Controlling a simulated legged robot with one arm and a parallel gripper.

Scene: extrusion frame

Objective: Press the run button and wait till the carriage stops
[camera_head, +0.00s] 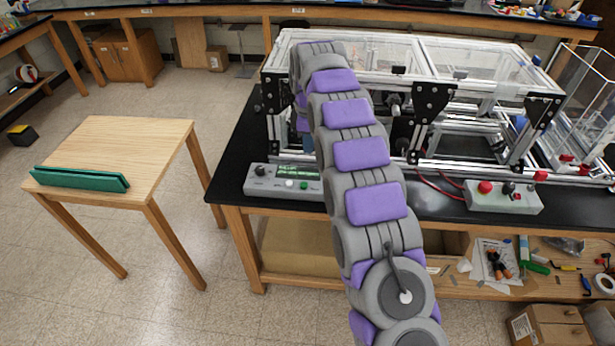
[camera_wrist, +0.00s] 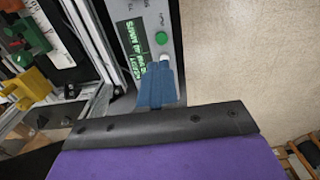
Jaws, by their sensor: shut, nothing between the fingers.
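A light grey control box (camera_head: 262,188) stands at the black bench's front edge, left of my arm. It has a dark knob, a green-lit display (camera_head: 290,171), a white button (camera_head: 289,184) and a green button (camera_head: 304,185). In the wrist view the display (camera_wrist: 132,42) and green button (camera_wrist: 161,38) show clearly. My gripper's blue fingers (camera_wrist: 160,72) are shut and empty, their tips at the white button (camera_wrist: 164,58), partly covering it; contact cannot be told. The gripper is hidden behind my arm in the head view. I cannot pick out the carriage in the frame.
The extrusion frame (camera_head: 450,92) with clear panels stands on the black bench (camera_head: 236,150). A second box (camera_head: 515,202) with a red button is at the right. A wooden table (camera_head: 120,150) with a green object (camera_head: 80,179) stands left. The floor between is clear.

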